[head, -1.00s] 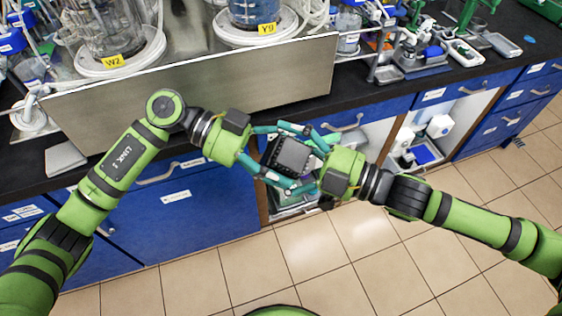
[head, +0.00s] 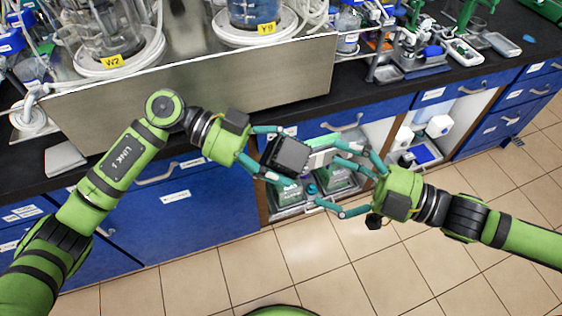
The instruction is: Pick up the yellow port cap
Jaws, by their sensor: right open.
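I cannot make out the yellow port cap in the head view. My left gripper (head: 284,155) has its teal fingers around a dark, box-shaped object (head: 289,156) with a pale grey part on its right side, held in front of the cabinets. My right gripper (head: 345,180) is to the right of this object, with its teal fingers spread. Its upper fingers overlap the pale part in the picture; I cannot tell whether they touch it.
Two bioreactor vessels stand at the back, labelled W2 (head: 112,62) and Y9 (head: 267,28), behind a metal panel (head: 200,95). The black bench (head: 400,93) holds trays and small instruments at right. Open cabinet shelves lie behind the grippers. The tiled floor (head: 310,265) in front is clear.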

